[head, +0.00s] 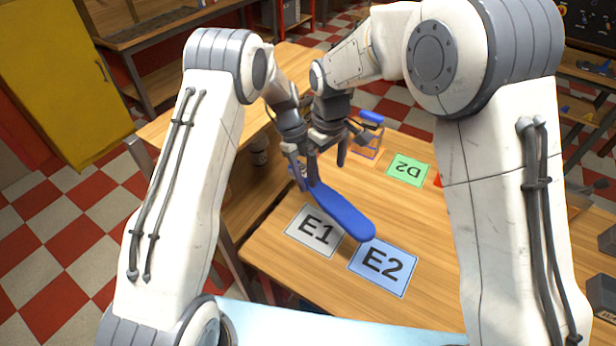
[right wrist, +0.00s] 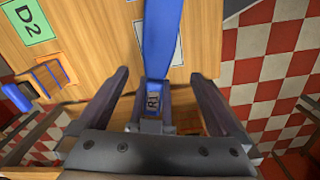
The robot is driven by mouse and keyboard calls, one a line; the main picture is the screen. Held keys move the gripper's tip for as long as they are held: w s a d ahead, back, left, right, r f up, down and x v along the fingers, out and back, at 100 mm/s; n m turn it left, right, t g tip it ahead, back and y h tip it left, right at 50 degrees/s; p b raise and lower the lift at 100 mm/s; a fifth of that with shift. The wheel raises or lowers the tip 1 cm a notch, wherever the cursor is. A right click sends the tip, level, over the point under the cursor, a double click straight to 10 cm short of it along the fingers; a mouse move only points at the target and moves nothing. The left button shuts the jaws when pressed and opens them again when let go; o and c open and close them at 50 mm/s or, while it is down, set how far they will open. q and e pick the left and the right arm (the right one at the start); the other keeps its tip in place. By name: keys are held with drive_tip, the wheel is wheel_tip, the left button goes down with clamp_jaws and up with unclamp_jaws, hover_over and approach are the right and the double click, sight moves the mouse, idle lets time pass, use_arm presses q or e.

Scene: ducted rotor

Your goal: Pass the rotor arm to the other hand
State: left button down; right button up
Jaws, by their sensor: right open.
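The blue rotor arm (head: 341,212) hangs tilted above the table, its broad end toward me over the E1 and E2 cards. In the right wrist view the rotor arm (right wrist: 160,45) runs up from between my right fingers. My left gripper (head: 303,177) is at the rotor's narrow far end and appears shut on it; overlapping parts hide the exact contact. My right gripper (head: 328,158) is open close beside the left one. In the wrist view its fingers (right wrist: 160,78) stand apart on both sides of the narrow end, with gaps.
A white E1 card (head: 312,231), a blue E2 card (head: 382,266) and a green D2 card (head: 408,170) lie on the wooden table (head: 285,285). A blue-topped part (head: 371,117) stands by an orange frame at the back. A yellow cabinet (head: 60,80) stands far left.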

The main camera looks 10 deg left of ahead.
drive_tip(key=s+d+r+m, duration=0.1)
drive_tip(key=s+d+r, duration=0.1)
drive_tip(key=s+r, duration=0.35)
drive_tip(key=s+d+r, duration=0.1)
drive_tip(key=s+r, duration=0.2)
drive_tip(key=s, duration=0.6)
drive_tip(key=s+d+f+m+y, duration=0.1)
drive_tip(key=s+d, duration=0.5)
drive_tip(key=s, duration=0.6)
drive_tip(key=shift+f+m, duration=0.45)
drive_tip(key=shift+m, duration=0.05)
